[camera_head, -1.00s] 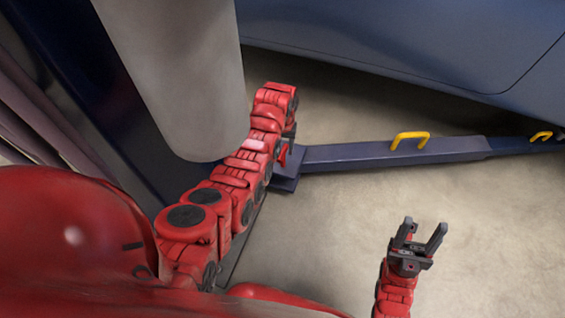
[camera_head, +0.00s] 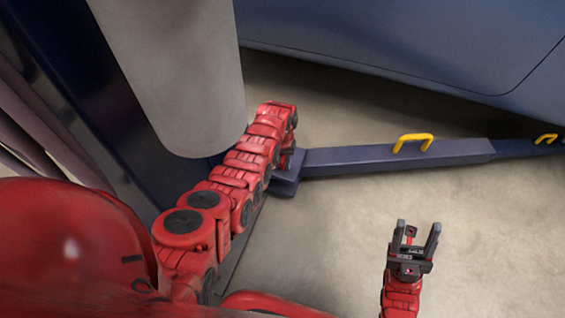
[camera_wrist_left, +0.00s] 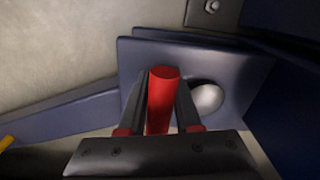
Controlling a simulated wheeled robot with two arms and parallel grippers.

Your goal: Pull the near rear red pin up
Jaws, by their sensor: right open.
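The red pin (camera_wrist_left: 161,98) is a plain cylinder at the blue lift arm's inner end, seen in the left wrist view. My left gripper (camera_wrist_left: 163,90) has one finger on each side of it. The fingers lie close along the pin, but I cannot tell whether they press on it. In the head view, my left arm reaches down beside the blue post and its fingers and the pin are hidden. My right gripper (camera_head: 417,238) is open and empty over the floor at the lower right.
The blue lift arm (camera_head: 380,155) runs right under the car (camera_head: 440,40), with a yellow handle (camera_head: 412,142) on top. A grey cylinder (camera_head: 175,80) hangs close to my left arm. A rounded silvery head (camera_wrist_left: 206,97) sits beside the pin. The floor (camera_head: 480,220) at right is clear.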

